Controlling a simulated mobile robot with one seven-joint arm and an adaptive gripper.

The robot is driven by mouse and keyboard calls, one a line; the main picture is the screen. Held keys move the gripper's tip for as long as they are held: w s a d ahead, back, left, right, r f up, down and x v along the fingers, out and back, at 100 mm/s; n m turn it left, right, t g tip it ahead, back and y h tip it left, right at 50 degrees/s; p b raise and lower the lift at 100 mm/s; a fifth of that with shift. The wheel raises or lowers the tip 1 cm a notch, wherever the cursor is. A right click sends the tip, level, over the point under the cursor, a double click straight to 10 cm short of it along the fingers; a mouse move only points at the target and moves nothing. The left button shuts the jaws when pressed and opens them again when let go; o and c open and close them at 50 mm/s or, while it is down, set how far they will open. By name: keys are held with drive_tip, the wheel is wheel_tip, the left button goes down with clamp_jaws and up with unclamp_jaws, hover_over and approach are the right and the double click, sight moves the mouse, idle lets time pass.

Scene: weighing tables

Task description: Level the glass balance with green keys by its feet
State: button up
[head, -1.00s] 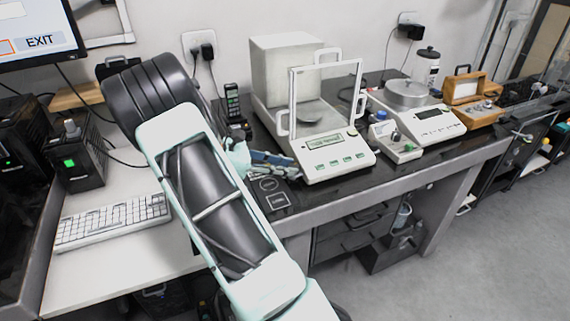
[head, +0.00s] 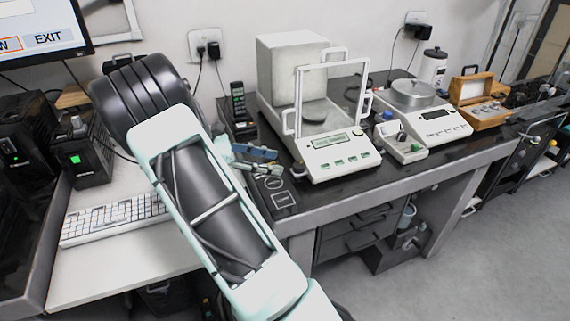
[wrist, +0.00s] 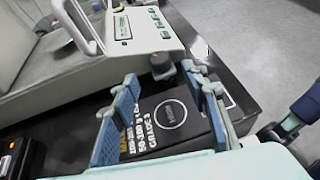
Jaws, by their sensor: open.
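The glass balance with green keys (head: 341,158) stands on the black-topped table, its framed glass door facing front and a round pan inside. In the wrist view its keypad front (wrist: 140,28) shows at the top. A grey knob-like foot (wrist: 162,67) sits under its near corner. My gripper (head: 257,160) is left of the balance's front left corner, low over the table. In the wrist view my gripper (wrist: 163,108) is open and empty, its blue-padded fingers apart, with the foot ahead beyond the fingertips. The other feet and any level bubble cannot be made out.
A flat black case with white print (wrist: 165,118) lies below my fingers. A small device with knobs (head: 401,143), a second balance (head: 437,122) and a wooden weight box (head: 482,112) stand to the right. A handset (head: 238,105) stands behind my gripper.

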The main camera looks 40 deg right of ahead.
drive_tip(key=v, duration=0.6)
drive_tip(key=shift+f, duration=0.1)
